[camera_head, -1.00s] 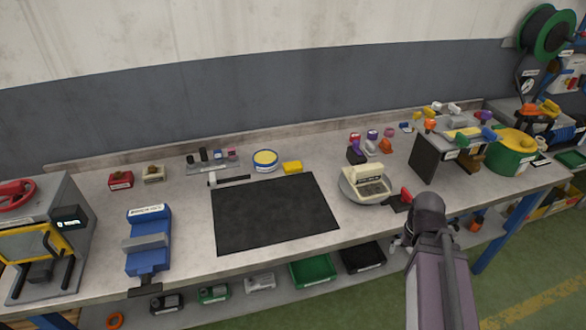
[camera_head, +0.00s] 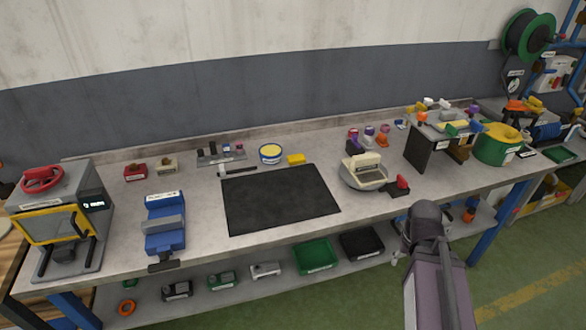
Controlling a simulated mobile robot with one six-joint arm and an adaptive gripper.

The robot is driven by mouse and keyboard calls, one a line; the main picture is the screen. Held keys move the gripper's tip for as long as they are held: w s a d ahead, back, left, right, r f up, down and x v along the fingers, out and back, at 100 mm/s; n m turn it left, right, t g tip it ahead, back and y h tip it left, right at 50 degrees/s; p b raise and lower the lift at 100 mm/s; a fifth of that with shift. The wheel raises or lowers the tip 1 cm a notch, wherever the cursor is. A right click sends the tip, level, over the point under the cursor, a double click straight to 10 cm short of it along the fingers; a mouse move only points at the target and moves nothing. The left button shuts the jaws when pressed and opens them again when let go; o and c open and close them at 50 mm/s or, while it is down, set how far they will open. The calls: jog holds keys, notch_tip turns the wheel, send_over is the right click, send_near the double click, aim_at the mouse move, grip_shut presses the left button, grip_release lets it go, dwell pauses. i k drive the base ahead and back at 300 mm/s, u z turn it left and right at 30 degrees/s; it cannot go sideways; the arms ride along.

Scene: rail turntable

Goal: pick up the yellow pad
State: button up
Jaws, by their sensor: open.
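A small yellow pad (camera_head: 296,159) lies on the bench top, just behind the back right part of the black mat and right of a round tin with a yellow top (camera_head: 270,153). My arm rises at the lower right, in front of the bench edge. My gripper (camera_head: 405,247) shows only in part beside the dark arm joint, low and in front of the bench, well away from the yellow pad. Its fingers are small and partly hidden, and I see nothing held.
The black mat (camera_head: 280,198) is bare. A cream device on a round base (camera_head: 364,172) with a red knob stands right of it. A blue vise (camera_head: 164,225) and a grey machine (camera_head: 65,225) stand left. A shelf with bins (camera_head: 316,256) runs below.

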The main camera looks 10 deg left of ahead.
aim_at(292, 159)
jog(key=k, duration=0.3)
jog(key=i, duration=1.3)
jog(key=u, duration=0.45)
